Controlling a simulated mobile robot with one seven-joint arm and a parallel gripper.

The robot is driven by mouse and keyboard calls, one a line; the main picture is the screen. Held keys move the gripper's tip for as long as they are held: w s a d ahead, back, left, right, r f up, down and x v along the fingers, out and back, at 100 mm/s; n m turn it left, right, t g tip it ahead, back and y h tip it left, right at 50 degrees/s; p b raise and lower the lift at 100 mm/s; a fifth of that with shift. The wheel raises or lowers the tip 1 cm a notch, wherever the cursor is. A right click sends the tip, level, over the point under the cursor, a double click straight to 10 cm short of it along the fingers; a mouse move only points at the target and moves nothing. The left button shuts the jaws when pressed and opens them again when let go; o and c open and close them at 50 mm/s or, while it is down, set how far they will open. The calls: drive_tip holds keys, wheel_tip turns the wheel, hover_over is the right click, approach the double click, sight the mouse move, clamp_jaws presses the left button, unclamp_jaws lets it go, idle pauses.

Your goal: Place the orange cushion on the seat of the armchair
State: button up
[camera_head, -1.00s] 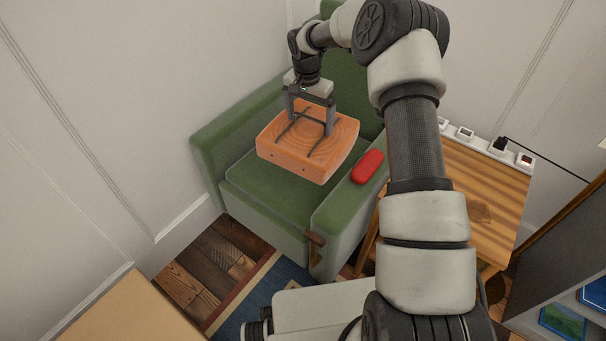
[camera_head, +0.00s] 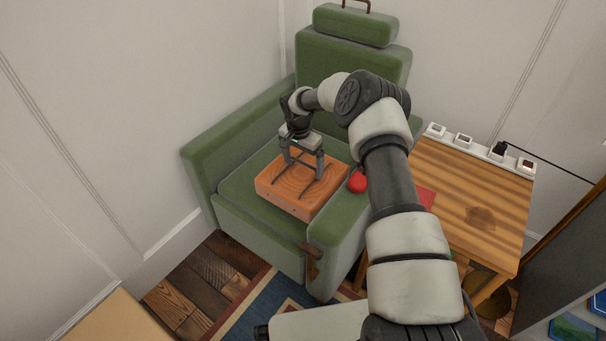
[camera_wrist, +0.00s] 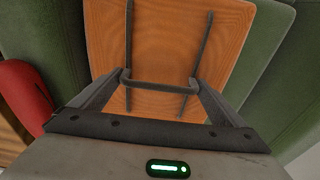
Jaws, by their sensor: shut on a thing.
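The orange cushion (camera_head: 289,200) is a square block with wood-like grain and two dark straps. It is at the seat of the green armchair (camera_head: 240,190), close over or resting on it; I cannot tell if it touches. My gripper (camera_head: 303,178) is above the cushion with its fingers down, shut on a strap or handle on its top. In the wrist view the cushion (camera_wrist: 170,50) fills the middle, with a dark bar between the fingers (camera_wrist: 160,85). The seat shows in front and to the left of the cushion.
A red object (camera_head: 357,181) lies on the armchair's right armrest, partly hidden by my arm. A wooden side table (camera_head: 480,200) with a power strip (camera_head: 480,147) stands to the right. A tan surface (camera_head: 110,325) is at the lower left.

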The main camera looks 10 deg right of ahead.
sight(303, 172)
drive_tip(key=shift+f+b, duration=0.4)
drive_tip(key=shift+f, duration=1.7)
drive_tip(key=o, duration=1.3)
drive_tip(key=shift+f, duration=0.1)
